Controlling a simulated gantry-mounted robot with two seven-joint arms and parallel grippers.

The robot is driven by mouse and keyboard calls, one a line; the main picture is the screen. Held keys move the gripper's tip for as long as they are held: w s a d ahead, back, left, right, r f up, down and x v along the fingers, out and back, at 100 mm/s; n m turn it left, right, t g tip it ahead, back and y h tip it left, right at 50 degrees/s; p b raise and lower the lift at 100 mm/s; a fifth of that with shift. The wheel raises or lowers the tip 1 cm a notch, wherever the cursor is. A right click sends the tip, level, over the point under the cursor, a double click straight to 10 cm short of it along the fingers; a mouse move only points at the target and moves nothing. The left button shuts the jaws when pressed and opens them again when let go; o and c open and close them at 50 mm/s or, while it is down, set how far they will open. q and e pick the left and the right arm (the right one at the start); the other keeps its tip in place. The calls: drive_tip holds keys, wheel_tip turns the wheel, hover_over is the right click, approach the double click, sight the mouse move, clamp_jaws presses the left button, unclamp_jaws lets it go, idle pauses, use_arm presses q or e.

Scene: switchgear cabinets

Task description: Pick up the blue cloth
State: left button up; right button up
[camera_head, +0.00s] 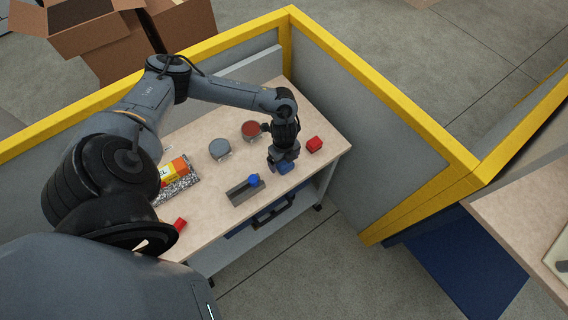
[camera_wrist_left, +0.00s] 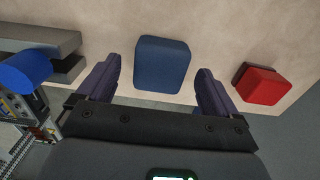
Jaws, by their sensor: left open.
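The blue cloth (camera_wrist_left: 162,64) looks like a small folded block with rounded corners. It lies on the wooden tabletop, between and just beyond the two fingers in the left wrist view. In the head view the blue cloth (camera_head: 284,168) shows partly under my left gripper (camera_head: 281,158), near the table's front edge. My left gripper (camera_wrist_left: 157,88) is open and empty, with one finger to each side of the cloth and no visible contact. My right gripper is not in view.
A red block (camera_head: 315,144) sits right of the cloth. A grey holder (camera_head: 240,193) with a blue round piece (camera_head: 254,180) is left of it. Two round items, grey (camera_head: 220,148) and red-topped (camera_head: 251,129), stand behind. Yellow-topped partitions (camera_head: 380,92) enclose the table's back and right.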

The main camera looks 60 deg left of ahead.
use_arm(q)
drive_tip(key=shift+f, duration=1.1)
drive_tip(key=c, duration=1)
drive_tip(key=shift+r, duration=0.2)
drive_tip(key=shift+c, duration=0.2)
drive_tip(key=shift+r, duration=0.55)
wheel_tip(320, 180, up, 2)
drive_tip(key=shift+r, duration=0.25)
drive_tip(key=w+d+r+p, duration=0.2)
drive_tip(key=d+r, duration=0.5)
drive_tip(key=d, duration=0.4)
drive_tip(key=shift+d, duration=0.25)
